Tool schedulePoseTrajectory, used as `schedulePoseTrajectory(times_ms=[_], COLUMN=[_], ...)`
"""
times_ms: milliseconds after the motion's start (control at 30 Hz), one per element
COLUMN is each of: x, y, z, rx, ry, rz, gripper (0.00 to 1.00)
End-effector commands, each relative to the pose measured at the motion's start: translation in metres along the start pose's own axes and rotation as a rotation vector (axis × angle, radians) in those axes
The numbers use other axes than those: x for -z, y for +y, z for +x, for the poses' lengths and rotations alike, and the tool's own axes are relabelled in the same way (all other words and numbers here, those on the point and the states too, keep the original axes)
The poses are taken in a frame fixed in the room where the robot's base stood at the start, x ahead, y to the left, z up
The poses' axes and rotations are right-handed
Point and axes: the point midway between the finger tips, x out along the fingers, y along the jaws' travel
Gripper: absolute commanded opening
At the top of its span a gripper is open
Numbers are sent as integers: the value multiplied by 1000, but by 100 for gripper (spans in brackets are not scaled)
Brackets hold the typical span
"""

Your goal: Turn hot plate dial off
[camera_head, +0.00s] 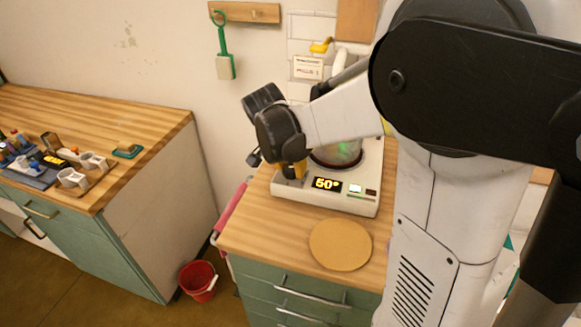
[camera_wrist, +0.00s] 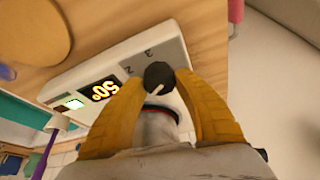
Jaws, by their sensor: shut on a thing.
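The white hot plate (camera_head: 345,203) stands on the wooden counter. Its display (camera_head: 327,185) reads 50°. In the wrist view the hot plate (camera_wrist: 130,62) is seen tilted, with the display (camera_wrist: 98,88) and the printed marks 2 and 3 beside the dial. The black dial (camera_wrist: 159,76) has a white pointer line. My gripper (camera_wrist: 160,84) has yellow fingers, shut on the dial from both sides. In the head view my gripper (camera_head: 293,170) is at the left front of the hot plate, and its wrist hides the dial there. A glass vessel with green contents (camera_head: 338,153) sits on the plate.
A round wooden board (camera_head: 340,245) lies on the counter in front of the hot plate. A second counter (camera_head: 150,118) with pigment items stands at left. A red bucket (camera_head: 198,281) is on the floor between. A green-handled tool (camera_head: 222,50) hangs on the wall.

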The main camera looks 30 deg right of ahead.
Motion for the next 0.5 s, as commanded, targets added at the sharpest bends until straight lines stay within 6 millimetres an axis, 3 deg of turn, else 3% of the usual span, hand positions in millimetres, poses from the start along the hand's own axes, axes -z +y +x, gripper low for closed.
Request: schedulePoseTrajectory(times_ms=[500], x=[0], y=[2], z=[0], rx=[141], ry=[-2], rz=[-341], gripper=[7])
